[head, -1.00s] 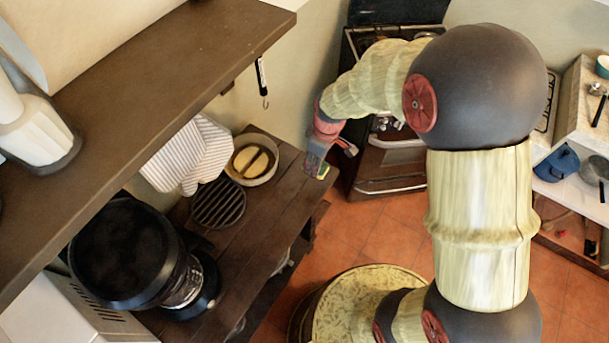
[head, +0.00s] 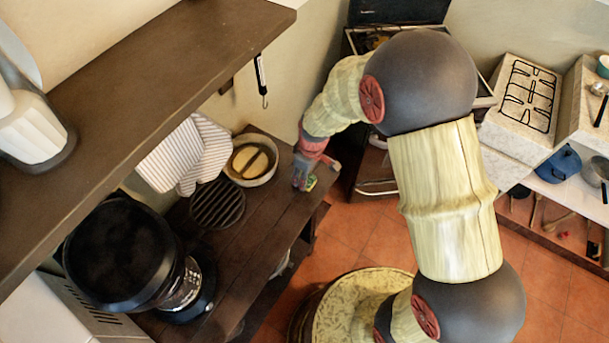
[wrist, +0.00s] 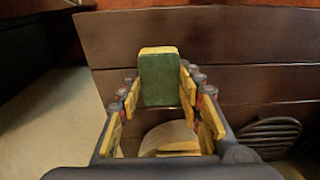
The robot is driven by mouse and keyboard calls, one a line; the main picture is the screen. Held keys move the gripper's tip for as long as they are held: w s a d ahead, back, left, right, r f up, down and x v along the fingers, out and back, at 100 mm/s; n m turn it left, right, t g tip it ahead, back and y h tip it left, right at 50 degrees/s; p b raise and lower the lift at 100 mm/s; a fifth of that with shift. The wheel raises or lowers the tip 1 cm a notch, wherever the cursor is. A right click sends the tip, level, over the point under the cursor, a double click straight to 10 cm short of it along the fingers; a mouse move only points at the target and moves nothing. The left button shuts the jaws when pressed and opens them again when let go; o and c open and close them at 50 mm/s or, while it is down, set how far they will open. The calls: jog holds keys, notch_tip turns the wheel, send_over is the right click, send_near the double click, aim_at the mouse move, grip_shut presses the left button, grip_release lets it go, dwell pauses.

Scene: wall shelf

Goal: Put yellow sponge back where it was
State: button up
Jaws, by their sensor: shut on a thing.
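The yellow sponge (wrist: 160,78) has a green scouring face and a thin yellow edge in the wrist view. My gripper (wrist: 160,92), with yellow finger pads, is shut on it and holds it upright between the fingertips. In the head view, my gripper (head: 304,176) is over the right end of the dark wooden table (head: 262,208), and a small green-yellow bit of the sponge (head: 311,183) shows at its tip. I cannot tell the gap between sponge and table.
A round pale bowl (head: 254,182) with yellowish contents stands left of my gripper. A high shelf (head: 140,90) overhangs the left side. The table's right end is clear.

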jog(key=shift+f, duration=0.2)
jog(key=o, duration=1.2)
jog(key=shift+r, duration=0.1)
notch_tip(320, 180, up, 13)
jog(key=d+p, duration=0.1)
jog(key=p, duration=0.1)
notch_tip(320, 180, up, 9)
jog(key=m+t, duration=0.1)
jog(key=m, duration=0.2)
send_over(309, 179)
jog(key=s+d, duration=0.2)
jog(key=d, duration=0.2)
jog(key=s+d+r+m+t, duration=0.2)
jog(key=s+d+r+m, duration=0.1)
jog(key=s+r, duration=0.4)
jog(key=s+d+r+m+t+h, duration=0.1)
jog(key=s+d+r+m, duration=0.3)
jog(key=s+r, duration=0.3)
jog(key=s+d, duration=0.1)
jog(key=s, duration=0.2)
jog(key=shift+d+r+t, duration=0.15)
jog(key=shift+d+t, duration=0.2)
jog(key=shift+t, duration=0.05)
